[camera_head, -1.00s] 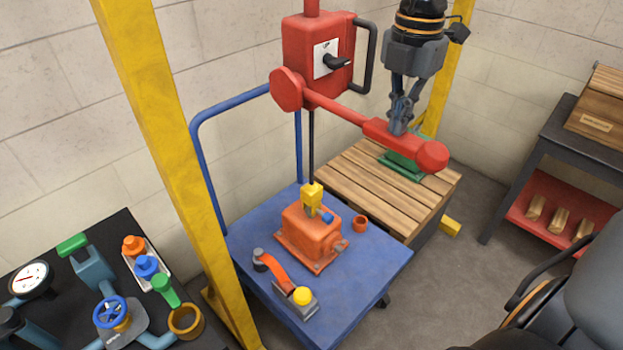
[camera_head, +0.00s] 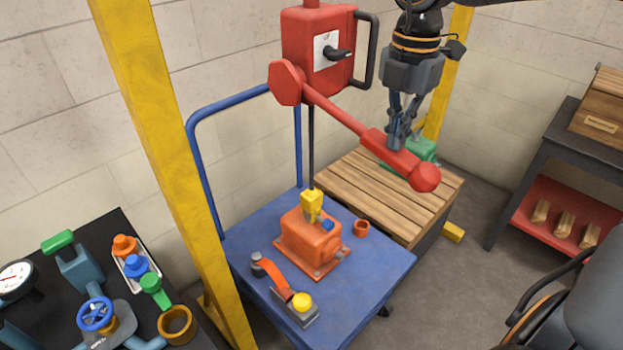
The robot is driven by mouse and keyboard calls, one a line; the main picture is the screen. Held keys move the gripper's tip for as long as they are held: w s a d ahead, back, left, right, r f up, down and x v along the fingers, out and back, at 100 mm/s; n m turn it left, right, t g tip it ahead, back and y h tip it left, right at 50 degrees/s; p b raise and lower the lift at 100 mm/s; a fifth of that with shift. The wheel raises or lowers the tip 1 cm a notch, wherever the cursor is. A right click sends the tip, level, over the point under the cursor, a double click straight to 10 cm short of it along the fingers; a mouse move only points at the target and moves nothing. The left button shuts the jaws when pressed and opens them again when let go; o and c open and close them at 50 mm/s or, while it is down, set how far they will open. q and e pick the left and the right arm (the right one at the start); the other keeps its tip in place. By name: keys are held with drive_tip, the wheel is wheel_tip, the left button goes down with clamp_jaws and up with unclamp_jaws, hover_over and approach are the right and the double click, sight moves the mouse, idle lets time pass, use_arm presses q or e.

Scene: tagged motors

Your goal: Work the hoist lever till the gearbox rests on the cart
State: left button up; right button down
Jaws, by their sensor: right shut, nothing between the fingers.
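The red hoist (camera_head: 310,42) hangs at the top centre, with a black selector knob (camera_head: 340,54) on its white plate. Its red lever (camera_head: 336,116) slopes down to the right, ending in a round knob. My right gripper (camera_head: 397,146) is shut at the lever's thick outer part, pointing down; its fingertips are partly hidden behind the lever. The orange gearbox (camera_head: 308,240) is under the yellow hook (camera_head: 312,202), over the blue cart (camera_head: 365,285). Its base looks at or very near the cart top; I cannot tell if there is a gap. My left gripper is out of view.
A wooden-topped bench (camera_head: 365,190) with a green motor (camera_head: 424,148) stands behind the cart. A yellow post (camera_head: 160,130) rises at the left. A black table (camera_head: 70,230) with valves and tools is at left. A dark shelf (camera_head: 545,155) is at right.

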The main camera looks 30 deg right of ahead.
drive_tip(key=shift+f, duration=0.35)
wheel_tip(320, 180, up, 14)
drive_tip(key=p, duration=0.9)
drive_tip(key=shift+w+a, duration=0.2)
drive_tip(key=shift+w, duration=0.2)
